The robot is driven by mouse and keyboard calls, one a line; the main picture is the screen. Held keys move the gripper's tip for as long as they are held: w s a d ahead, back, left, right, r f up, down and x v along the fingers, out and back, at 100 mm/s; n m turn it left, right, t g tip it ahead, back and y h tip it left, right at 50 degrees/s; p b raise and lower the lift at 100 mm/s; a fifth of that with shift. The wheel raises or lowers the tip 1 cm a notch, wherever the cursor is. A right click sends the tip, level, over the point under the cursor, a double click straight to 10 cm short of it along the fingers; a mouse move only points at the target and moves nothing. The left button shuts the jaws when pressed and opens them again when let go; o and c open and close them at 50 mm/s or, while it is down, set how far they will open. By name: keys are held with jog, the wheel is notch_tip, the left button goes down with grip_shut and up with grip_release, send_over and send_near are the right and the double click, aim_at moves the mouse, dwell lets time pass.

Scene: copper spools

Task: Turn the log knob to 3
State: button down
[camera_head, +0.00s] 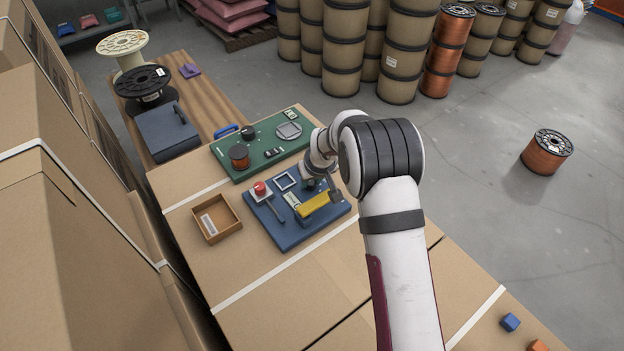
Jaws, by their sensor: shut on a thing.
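My gripper (311,183) reaches down to the far right part of a blue panel (284,240). It is shut on a small part there, which looks like the knob, but the fingers and wrist hide most of it. The knob's marks and setting cannot be read. The panel also bears a red button (260,188) on a light base, a square frame (285,181), a pale label plate (291,199), a dark lever (274,210) and a yellow bar (314,205) with a dark piece at its right end.
A green panel (228,168) behind holds a black round knob (248,132), a small copper spool (239,156) and a grey square tray (289,130). An open brown box (216,219) stands left of the blue panel. Tall cartons (60,240) border the left.

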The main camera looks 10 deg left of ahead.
jog(key=m+h, duration=0.1)
jog(key=m, duration=0.1)
jog(key=m+h, duration=0.1)
jog(key=m, duration=0.2)
jog(key=shift+a+t, duration=0.2)
jog(key=shift+t, duration=0.1)
jog(key=shift+a+m+h, duration=0.1)
jog(key=shift+m+h, duration=0.8)
jog(key=shift+m, duration=1.6)
jog(key=c, duration=0.6)
grip_release()
jog(key=shift+r, duration=0.1)
jog(key=v, duration=1.5)
jog(key=shift+r, duration=0.35)
